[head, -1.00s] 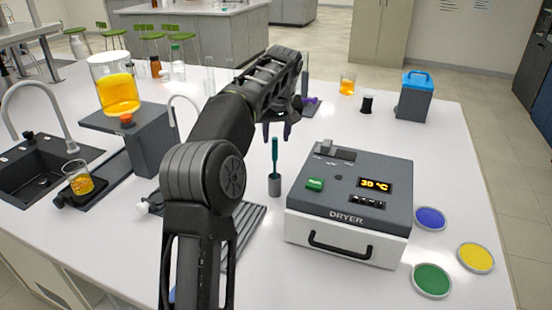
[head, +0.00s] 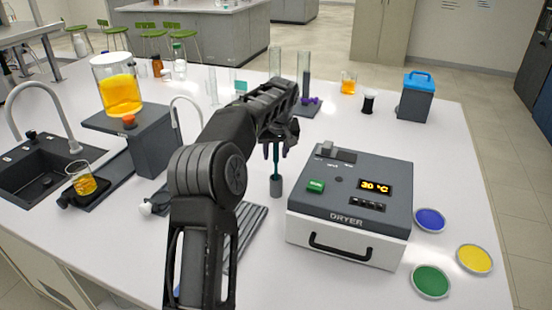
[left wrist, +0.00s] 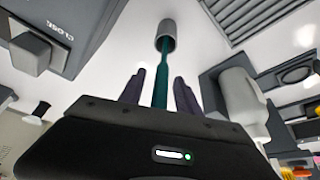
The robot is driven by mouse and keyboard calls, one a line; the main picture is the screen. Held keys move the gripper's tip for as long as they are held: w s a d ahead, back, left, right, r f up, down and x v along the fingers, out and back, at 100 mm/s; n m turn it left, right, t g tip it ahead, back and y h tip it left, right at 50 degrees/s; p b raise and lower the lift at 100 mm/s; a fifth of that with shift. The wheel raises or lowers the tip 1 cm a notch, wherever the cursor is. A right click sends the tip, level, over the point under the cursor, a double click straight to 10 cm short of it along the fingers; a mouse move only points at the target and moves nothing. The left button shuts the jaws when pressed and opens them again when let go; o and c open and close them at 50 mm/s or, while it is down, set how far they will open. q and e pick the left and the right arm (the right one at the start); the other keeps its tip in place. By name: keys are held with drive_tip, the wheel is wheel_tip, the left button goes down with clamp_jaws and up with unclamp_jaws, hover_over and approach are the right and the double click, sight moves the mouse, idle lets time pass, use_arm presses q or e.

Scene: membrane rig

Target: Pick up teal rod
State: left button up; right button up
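The teal rod (head: 276,168) stands upright in a small grey holder (head: 276,187) to the left of the dryer. My left gripper (head: 277,152) is over its upper part, which is partly hidden by the fingers. In the left wrist view the rod (left wrist: 161,84) runs between the two dark fingers of my left gripper (left wrist: 160,90), with a gap visible on each side. The far end of the rod goes into the holder (left wrist: 166,36). The left gripper is open. My right gripper does not show.
The dryer (head: 350,205) stands close on the right of the holder. A grey ribbed rack (head: 250,225) lies to the left, partly behind my arm. A stand with glass tubes (head: 304,80) is behind the gripper. Coloured dishes (head: 431,281) lie right of the dryer.

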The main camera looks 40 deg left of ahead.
use_arm(q)
drive_tip(key=shift+f, duration=0.15)
drive_tip(key=shift+c, duration=0.3)
clamp_jaws()
idle(0.4)
